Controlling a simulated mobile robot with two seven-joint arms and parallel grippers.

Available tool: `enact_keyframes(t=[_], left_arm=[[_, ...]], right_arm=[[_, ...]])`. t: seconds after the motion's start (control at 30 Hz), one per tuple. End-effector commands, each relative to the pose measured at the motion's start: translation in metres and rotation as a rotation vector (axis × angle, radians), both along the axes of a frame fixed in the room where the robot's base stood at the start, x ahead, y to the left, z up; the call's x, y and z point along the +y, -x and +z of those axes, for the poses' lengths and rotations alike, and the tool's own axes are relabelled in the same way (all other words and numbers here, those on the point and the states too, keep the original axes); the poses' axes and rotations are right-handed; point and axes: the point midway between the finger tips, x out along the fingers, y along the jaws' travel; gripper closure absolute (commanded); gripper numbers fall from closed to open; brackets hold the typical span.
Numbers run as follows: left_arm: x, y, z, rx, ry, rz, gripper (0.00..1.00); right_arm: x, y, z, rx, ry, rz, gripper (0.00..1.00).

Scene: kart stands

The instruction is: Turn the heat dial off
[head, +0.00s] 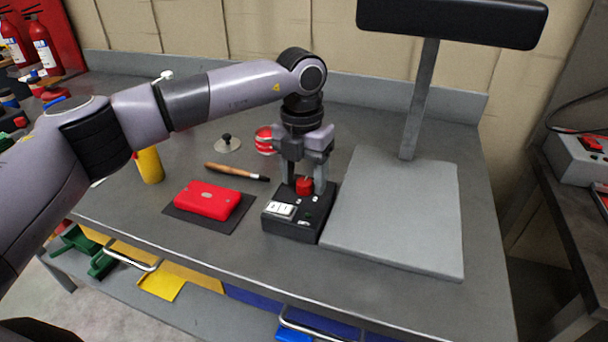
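The heat dial (304,185) is a red knob on top of a small black control box (291,228) on the grey workbench. The box also carries a white panel (282,209) and a small green part. My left gripper (305,184) points straight down over the box, with one finger on each side of the dial. Whether the fingers touch the dial I cannot tell. The dial's pointer direction is too small to read. My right gripper is not in view.
A grey plate with a post (395,215) stands directly right of the box. Left of it are a red case (207,200) on a dark mat, a wooden-handled tool (236,171), a red-and-white roll (264,140) and a yellow cylinder (149,165). The bench's front strip is clear.

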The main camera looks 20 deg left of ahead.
Motion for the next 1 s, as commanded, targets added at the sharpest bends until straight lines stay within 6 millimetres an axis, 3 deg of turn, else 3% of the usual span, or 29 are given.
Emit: enact_keyframes(t=[0.27, 0.7, 1.0], left_arm=[[0.000, 0.001, 0.003, 0.003, -0.001, -0.002, 0.41], [0.001, 0.000, 0.064, 0.001, -0.001, -0.001, 0.41], [0.002, 0.000, 0.071, 0.003, -0.001, -0.001, 0.41]], right_arm=[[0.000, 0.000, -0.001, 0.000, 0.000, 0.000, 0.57], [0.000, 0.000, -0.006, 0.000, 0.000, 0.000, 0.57], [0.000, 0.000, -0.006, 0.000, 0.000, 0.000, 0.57]])
